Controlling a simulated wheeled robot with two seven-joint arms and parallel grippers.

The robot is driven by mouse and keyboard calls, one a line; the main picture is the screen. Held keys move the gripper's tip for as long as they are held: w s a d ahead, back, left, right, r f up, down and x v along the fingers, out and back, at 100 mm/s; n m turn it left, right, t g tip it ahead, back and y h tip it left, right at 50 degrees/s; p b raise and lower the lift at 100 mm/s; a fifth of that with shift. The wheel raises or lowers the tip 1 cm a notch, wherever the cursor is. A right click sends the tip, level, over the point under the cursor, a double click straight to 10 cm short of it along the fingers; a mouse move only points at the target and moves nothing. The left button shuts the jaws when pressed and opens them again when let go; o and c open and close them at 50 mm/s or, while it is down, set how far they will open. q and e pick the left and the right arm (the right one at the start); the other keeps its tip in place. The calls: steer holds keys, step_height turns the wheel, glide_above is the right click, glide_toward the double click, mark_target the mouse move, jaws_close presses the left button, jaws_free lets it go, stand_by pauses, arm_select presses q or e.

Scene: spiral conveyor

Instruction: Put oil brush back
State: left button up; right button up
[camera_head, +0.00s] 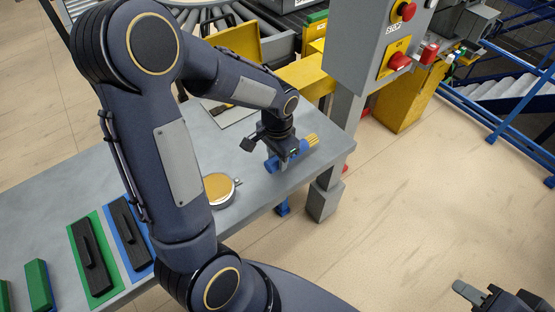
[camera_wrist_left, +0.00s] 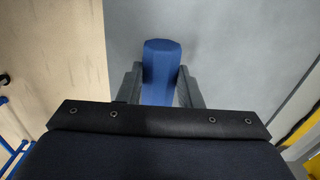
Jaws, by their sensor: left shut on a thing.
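The oil brush has a blue handle (camera_head: 271,165) and yellow bristles (camera_head: 313,141). It is near the right end of the grey table in the head view. My left gripper (camera_head: 285,158) is shut on its blue part. In the left wrist view the blue handle (camera_wrist_left: 160,65) shows between the two fingers (camera_wrist_left: 160,88). I cannot tell whether the brush touches the table. A round metal dish (camera_head: 218,189) with amber contents sits left of the brush, apart from it. My right gripper (camera_head: 478,293) is at the lower right, away from the table; its jaws are unclear.
Black parts on a green mat (camera_head: 82,261) and a blue mat (camera_head: 139,264) lie at the table's left. A grey control post (camera_head: 347,130) with red buttons stands beyond the right end. The conveyor with yellow panels (camera_head: 232,41) is behind. Bare tabletop (camera_head: 255,200) lies in front.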

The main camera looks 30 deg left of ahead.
arm_select(q)
steer(key=shift+f, duration=0.85)
steer(key=o, duration=1.1)
steer(key=shift+d, duration=0.1)
steer(key=shift+f, duration=0.2)
steer(key=r, duration=0.8)
steer(key=shift+s+d+b, duration=0.2)
steer(key=shift+s+b, duration=0.1)
steer(key=s+d+r+n+t+h, duration=0.1)
steer(key=s+r+n+t, duration=0.1)
steer(key=s, duration=0.3)
steer(key=s+d+r+n+t+h, duration=0.1)
steer(key=s+r+n+t, duration=0.1)
steer(key=s, duration=0.3)
steer(key=s+d+r+n+t+h, duration=0.1)
steer(key=s+d+r+n, duration=0.1)
steer(key=s, duration=0.3)
steer(key=shift+s+r+t+h, duration=0.2)
steer(key=shift+r+t+h, duration=0.05)
steer(key=shift+t+h, duration=0.15)
